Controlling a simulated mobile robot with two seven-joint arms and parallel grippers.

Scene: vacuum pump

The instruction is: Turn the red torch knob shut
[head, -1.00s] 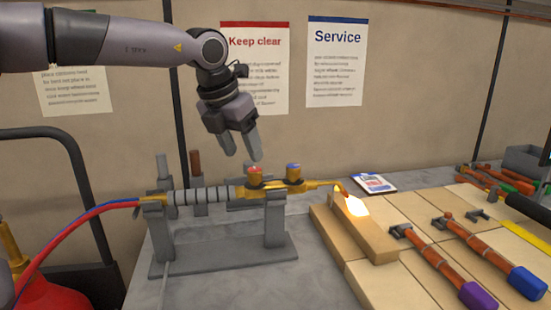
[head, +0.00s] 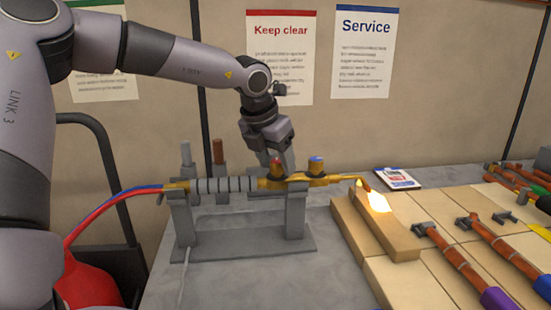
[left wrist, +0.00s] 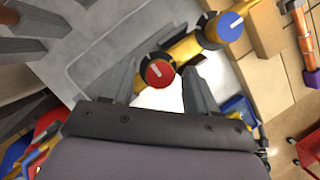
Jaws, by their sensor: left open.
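The red torch knob (head: 275,168) sits on the brass torch body (head: 335,178), which lies level in a grey stand (head: 295,215). In the left wrist view the red knob (left wrist: 160,73) has a pale mark on its top. My left gripper (head: 279,160) is open above and around the knob. In the left wrist view its two fingers (left wrist: 158,82) stand on either side of the knob with gaps; I cannot tell whether either touches it. A blue knob (head: 316,165) sits further along the torch. The tip bears a bright flame (head: 378,202). My right gripper is out of view.
The flame plays over tan bricks (head: 345,215) on the bench. Red and blue hoses (head: 110,210) run left from the torch. Upright pegs (head: 218,155) stand behind the stand. Copper pipe pieces (head: 455,255) and a card (head: 397,178) lie at right.

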